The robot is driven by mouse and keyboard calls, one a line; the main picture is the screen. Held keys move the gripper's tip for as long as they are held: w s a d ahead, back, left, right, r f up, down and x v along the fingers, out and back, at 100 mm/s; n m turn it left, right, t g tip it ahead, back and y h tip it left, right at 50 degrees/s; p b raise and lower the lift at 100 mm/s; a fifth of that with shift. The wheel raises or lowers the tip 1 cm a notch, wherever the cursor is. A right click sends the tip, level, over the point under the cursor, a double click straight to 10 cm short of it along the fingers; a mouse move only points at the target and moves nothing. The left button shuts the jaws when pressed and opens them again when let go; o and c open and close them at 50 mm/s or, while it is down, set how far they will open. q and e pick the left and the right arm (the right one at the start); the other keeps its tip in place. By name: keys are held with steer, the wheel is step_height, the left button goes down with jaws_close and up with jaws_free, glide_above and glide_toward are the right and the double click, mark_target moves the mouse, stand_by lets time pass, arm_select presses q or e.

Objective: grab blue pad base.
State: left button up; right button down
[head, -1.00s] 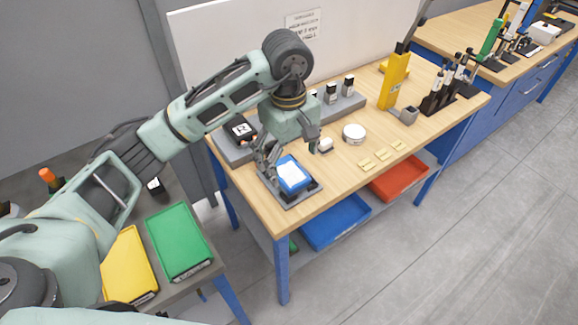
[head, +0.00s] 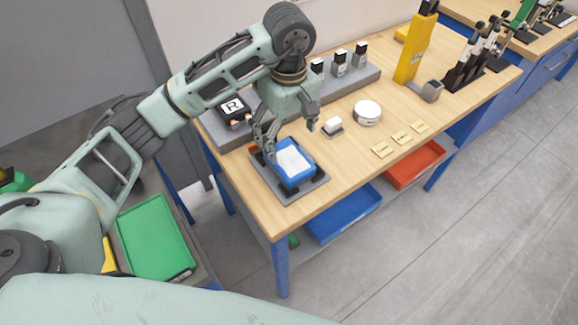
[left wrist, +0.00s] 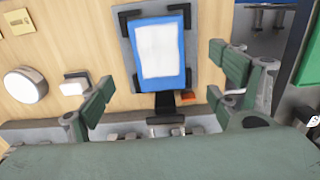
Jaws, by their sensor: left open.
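The blue pad base (head: 306,174) lies in a grey fixture plate (head: 313,188) near the front left of the wooden table, with a white pad (head: 292,161) on top. It also shows in the left wrist view (left wrist: 188,75), held between black corner pieces on the plate. My left gripper (head: 290,136) is open and empty above the back edge of the pad base, fingers pointing down. In the left wrist view its two fingers (left wrist: 160,90) are wide apart, with the pad base between and beyond them. My right gripper is not in view.
A small white-topped block (head: 333,126) and a round white tin (head: 367,112) stand right of the pad base. A grey rack (head: 350,80) with several dark-topped bottles runs along the back. A yellow stand (head: 412,55) is farther right.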

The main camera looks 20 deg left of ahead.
mark_target(289, 158)
arm_select(q)
step_height(289, 158, down, 2)
steer(key=shift+s+f+p, duration=0.15)
steer(key=shift+f+p, duration=0.1)
steer(key=shift+p, duration=0.35)
steer(key=f+p, duration=0.2)
steer(key=f, duration=0.2)
steer(key=shift+w+f, duration=0.2)
steer(key=shift+f, duration=0.25)
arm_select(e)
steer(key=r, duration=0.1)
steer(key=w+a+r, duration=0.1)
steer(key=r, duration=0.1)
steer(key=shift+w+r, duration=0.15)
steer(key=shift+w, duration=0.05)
arm_select(q)
steer(key=shift+c, duration=0.4)
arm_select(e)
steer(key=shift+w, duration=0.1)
arm_select(q)
steer(key=c, duration=1.3)
steer(key=shift+c, duration=0.6)
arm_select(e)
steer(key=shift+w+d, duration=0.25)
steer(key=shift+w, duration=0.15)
arm_select(q)
steer(key=shift+w+r, duration=0.1)
